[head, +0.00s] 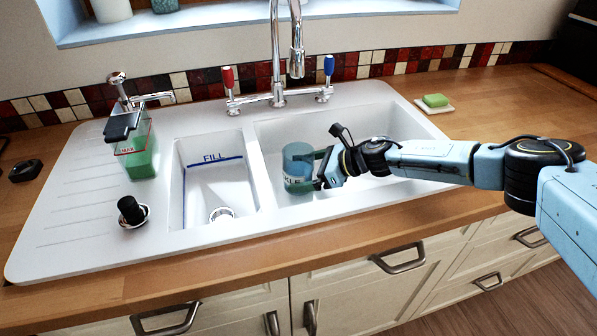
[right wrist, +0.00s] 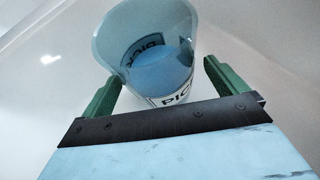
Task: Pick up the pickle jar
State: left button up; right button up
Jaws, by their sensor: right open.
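The pickle jar (head: 297,168) is a see-through bluish jar with a white label, standing in the large right basin of the white sink. It also shows in the right wrist view (right wrist: 150,50), its open top facing the camera and part of the label lettering visible. My right gripper (head: 318,170) is at the jar's right side in the head view. In the right wrist view my right gripper (right wrist: 162,82) is open, with one green finger on each side of the jar's near part. I cannot tell whether the fingers touch it. My left gripper is not in view.
The sink's divider (head: 255,170) stands left of the jar, with a smaller basin (head: 205,190) beyond it. A chrome faucet (head: 277,60) rises behind. A green soap dispenser (head: 140,155) stands at left, and a green sponge (head: 436,100) lies on the right counter.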

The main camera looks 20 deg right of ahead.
jog(key=c, duration=0.7)
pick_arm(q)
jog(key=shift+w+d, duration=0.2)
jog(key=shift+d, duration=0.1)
pick_arm(e)
jog(key=shift+r, duration=0.1)
jog(key=c, duration=0.8)
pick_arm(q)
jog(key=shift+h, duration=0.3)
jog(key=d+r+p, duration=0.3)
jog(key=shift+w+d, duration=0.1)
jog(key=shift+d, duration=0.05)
pick_arm(e)
notch_tip(320, 180, up, 10)
jog(key=shift+r, duration=0.1)
jog(key=shift+c, duration=0.2)
